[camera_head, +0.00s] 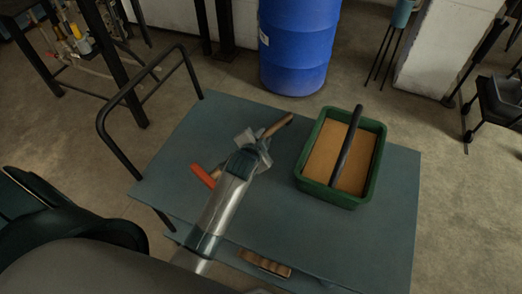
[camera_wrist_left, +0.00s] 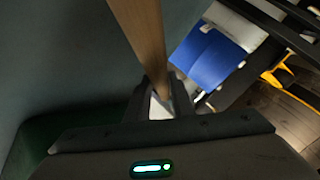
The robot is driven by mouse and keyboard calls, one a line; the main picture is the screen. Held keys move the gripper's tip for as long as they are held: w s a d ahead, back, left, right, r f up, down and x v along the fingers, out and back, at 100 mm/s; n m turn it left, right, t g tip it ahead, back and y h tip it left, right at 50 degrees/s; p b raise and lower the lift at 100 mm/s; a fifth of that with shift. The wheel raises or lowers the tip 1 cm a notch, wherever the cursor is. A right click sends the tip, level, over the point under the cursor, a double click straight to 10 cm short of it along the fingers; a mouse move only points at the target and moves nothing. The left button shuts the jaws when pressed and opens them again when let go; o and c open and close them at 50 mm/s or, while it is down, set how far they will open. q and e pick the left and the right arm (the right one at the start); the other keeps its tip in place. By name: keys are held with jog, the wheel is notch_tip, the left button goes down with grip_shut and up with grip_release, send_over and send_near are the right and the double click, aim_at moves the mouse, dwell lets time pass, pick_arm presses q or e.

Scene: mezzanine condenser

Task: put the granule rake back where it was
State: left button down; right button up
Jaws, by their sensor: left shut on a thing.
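My left gripper (camera_head: 260,142) is over the middle of the grey-green cart top, left of the green tray. It is shut on a wooden handle (camera_head: 279,125), which I take to be the granule rake. The handle points up and right toward the tray. In the left wrist view the wooden handle (camera_wrist_left: 142,38) runs from the top edge down to the gripper fingers (camera_wrist_left: 168,100). The rake's head is not clearly seen. The green tray (camera_head: 299,172) holds tan granules (camera_head: 322,158), with a black bar (camera_head: 347,145) lying across it. My right gripper is not in view.
An orange-red piece (camera_head: 203,176) shows beside my left forearm. A wooden block-like item (camera_head: 265,263) is on the lower shelf. The cart's black push handle (camera_head: 150,75) is at left, and a blue barrel (camera_head: 298,45) stands behind. The cart top right of the tray is clear.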

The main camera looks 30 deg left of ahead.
pick_arm(q)
jog(key=shift+f, duration=1.05)
jog(key=shift+f, duration=2.05)
jog(key=shift+f, duration=0.15)
jog(key=c, duration=1.8)
grip_release()
jog(key=v, duration=1.2)
